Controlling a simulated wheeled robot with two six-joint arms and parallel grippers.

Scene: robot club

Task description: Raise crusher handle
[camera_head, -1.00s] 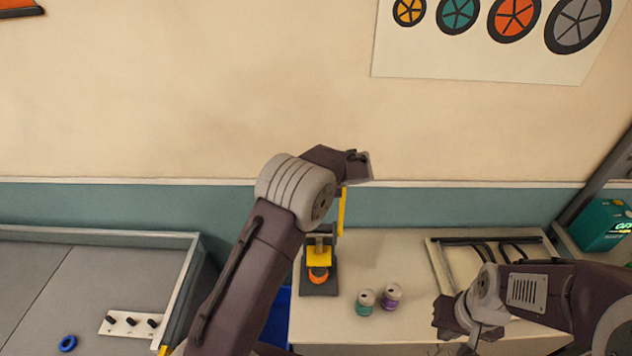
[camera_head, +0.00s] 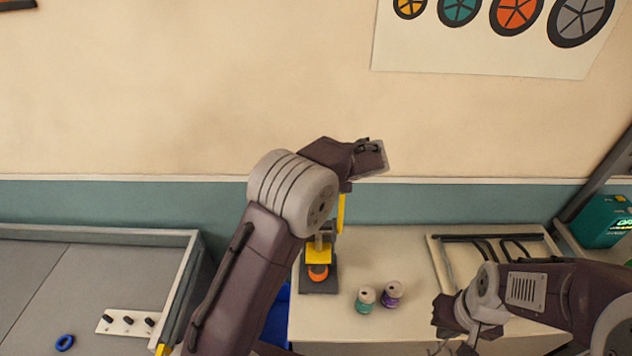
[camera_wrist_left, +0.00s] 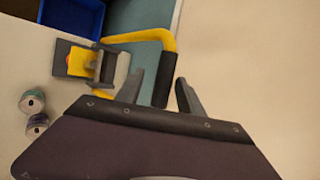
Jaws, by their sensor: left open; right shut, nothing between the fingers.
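The crusher (camera_head: 319,253) stands on the bench, with a yellow block, an orange part below it and a dark base. Its yellow handle (camera_head: 341,212) stands up, with the upper end hidden behind my left wrist. In the left wrist view the handle (camera_wrist_left: 140,36) bends round to a black grip (camera_wrist_left: 164,80). My left gripper (camera_wrist_left: 158,92) is open, and the grip shows between its two fingers. I cannot tell whether they touch it. My right gripper (camera_head: 440,347) is shut and empty, low over the bench front, well right of the crusher.
A green-and-grey can (camera_head: 365,298) and a purple-and-grey can (camera_head: 391,293) stand right of the crusher. A rack (camera_head: 440,262) with black bars lies farther right. A blue bin (camera_wrist_left: 72,17) is beside the bench. A grey-topped table (camera_head: 60,285) stands at left.

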